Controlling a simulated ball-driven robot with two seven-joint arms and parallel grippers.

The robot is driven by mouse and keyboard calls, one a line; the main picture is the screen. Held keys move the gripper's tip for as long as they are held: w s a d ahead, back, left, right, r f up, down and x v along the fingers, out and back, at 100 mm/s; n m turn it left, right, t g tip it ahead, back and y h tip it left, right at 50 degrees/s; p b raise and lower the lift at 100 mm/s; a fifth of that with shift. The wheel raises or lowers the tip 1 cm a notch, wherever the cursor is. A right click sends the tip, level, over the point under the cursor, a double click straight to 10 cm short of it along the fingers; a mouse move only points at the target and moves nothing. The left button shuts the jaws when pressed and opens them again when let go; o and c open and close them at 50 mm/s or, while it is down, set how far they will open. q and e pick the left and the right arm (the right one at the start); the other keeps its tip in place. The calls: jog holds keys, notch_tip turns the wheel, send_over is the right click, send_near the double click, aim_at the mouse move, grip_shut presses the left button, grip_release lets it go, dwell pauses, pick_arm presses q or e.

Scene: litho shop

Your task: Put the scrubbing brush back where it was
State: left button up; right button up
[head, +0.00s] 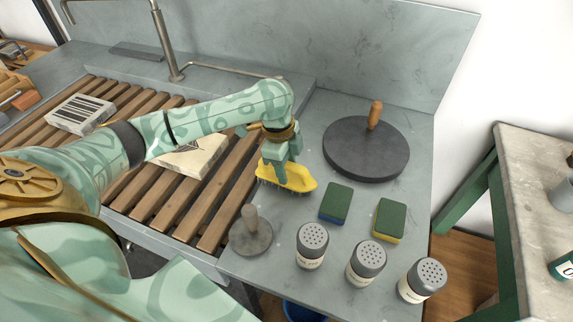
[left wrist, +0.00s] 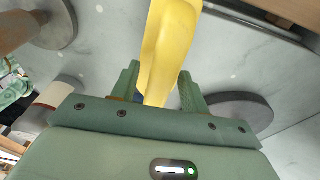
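The yellow scrubbing brush (head: 287,178) is at my left gripper (head: 281,163), over the grey counter right of the slatted rack, with its dark bristles downward. In the left wrist view the yellow brush (left wrist: 170,45) runs between the two green fingers of my left gripper (left wrist: 160,88). The fingers are close against its sides and look shut on it. Whether the bristles touch the counter is hard to tell. Part of the brush is hidden by the fingers. My right gripper is not in view.
Two green-topped sponges (head: 336,202) (head: 389,219) lie right of the brush. Several grey-capped shakers (head: 312,243) line the front edge. A small round muller (head: 250,237) stands left, a large dark disc with wooden handle (head: 366,150) behind. The slatted rack (head: 232,185) holds stone blocks.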

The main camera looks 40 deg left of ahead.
pick_arm(q)
jog(key=shift+r, duration=0.1)
notch_tip(320, 180, up, 12)
jog(key=a+p, duration=0.1)
jog(key=p, duration=0.4)
jog(key=shift+s+a+p, duration=0.2)
jog(key=shift+a+p, duration=0.2)
